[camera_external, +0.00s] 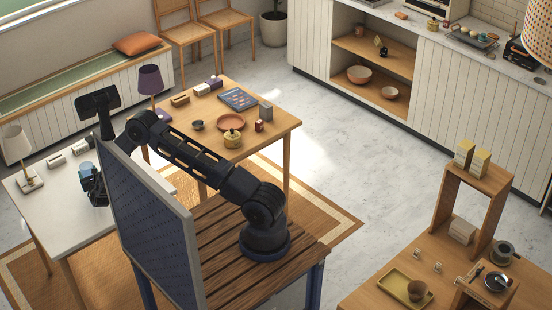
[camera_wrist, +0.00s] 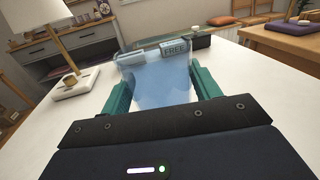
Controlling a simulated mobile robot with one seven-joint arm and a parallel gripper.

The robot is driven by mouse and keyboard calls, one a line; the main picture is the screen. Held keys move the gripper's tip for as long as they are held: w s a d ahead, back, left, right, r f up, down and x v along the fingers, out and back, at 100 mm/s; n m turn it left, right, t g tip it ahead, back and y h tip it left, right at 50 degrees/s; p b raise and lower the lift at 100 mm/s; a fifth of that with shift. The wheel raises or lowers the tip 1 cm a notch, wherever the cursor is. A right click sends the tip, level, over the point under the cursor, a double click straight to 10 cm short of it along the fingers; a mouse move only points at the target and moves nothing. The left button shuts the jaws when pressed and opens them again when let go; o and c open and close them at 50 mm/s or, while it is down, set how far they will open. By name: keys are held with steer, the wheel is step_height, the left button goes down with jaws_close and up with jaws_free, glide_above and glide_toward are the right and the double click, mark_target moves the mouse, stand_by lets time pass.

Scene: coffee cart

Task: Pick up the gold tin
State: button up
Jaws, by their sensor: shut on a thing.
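The held block does not look gold. I cannot surely pick out a gold tin. A yellow lidded pot (camera_external: 233,139) stands on the wooden table (camera_external: 262,142), far from my gripper.
A lamp (camera_external: 30,184) stands on the white table, left of my gripper. Small pale boxes, one marked FREE (camera_wrist: 175,48), and a black item (camera_wrist: 200,40) lie beyond the held block. Yellow boxes (camera_external: 474,161) stand on a shelf at right.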

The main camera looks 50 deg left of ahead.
steer(key=shift+f, duration=1.6)
steer(key=shift+f, duration=0.1)
steer(key=o, duration=1.1)
steer(key=shift+d, duration=0.15)
steer(key=d, duration=0.3)
steer(key=s+d, duration=0.1)
steer(key=d, duration=0.3)
steer(key=s+d, duration=0.1)
steer(key=d, duration=0.3)
steer(key=shift+s+d, duration=0.15)
steer(key=shift+d, duration=0.1)
